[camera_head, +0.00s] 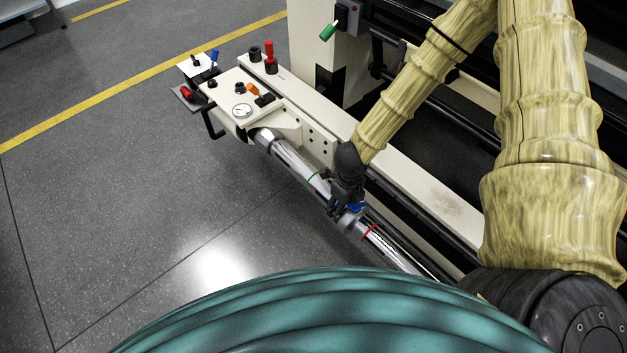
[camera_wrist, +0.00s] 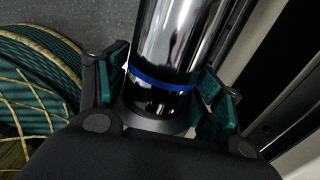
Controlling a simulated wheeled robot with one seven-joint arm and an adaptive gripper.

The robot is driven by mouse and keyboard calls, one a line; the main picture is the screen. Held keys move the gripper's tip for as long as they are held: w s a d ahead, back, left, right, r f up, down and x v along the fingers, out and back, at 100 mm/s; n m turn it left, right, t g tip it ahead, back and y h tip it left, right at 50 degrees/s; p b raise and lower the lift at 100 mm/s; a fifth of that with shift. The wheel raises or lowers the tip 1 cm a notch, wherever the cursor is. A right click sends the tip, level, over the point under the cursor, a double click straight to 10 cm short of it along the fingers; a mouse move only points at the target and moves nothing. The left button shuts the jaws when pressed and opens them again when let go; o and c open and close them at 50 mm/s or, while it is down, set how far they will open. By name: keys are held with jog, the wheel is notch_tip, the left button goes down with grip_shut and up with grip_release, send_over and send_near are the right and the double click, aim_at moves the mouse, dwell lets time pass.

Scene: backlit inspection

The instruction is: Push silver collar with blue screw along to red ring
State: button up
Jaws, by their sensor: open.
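A silver collar (camera_head: 348,222) sits on a chrome rod (camera_head: 290,157), with a blue screw (camera_head: 356,208) at its upper side. A red ring (camera_head: 370,231) marks the rod a short way past the collar, to the lower right. My gripper (camera_head: 340,206) is at the rod on the collar's upper-left side and partly hides it. In the wrist view my open gripper (camera_wrist: 165,90) has its fingers on either side of the rod. A blue band (camera_wrist: 164,82) circles the rod between them, and a grey collar-like edge (camera_wrist: 150,122) shows below it. Contact with the collar cannot be told.
A green ring (camera_head: 314,177) marks the rod farther up-left. A cream control box (camera_head: 228,92) with knobs and a gauge stands at the rod's upper-left end. A cream rail (camera_head: 425,190) runs beside the rod on the right. The grey floor at left is clear.

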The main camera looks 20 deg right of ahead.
jog(key=shift+s+d, duration=0.2)
jog(key=shift+s, duration=0.3)
jog(key=shift+s+d, duration=0.15)
jog(key=shift+s, duration=0.3)
jog(key=shift+w, duration=0.2)
jog(key=shift+w+a+r+p, duration=0.1)
jog(key=shift+w+p, duration=0.25)
jog(key=shift+w+a, duration=0.2)
jog(key=shift+w, duration=0.1)
notch_tip(320, 180, up, 9)
jog(key=p, duration=0.8)
jog(key=shift+p, duration=0.35)
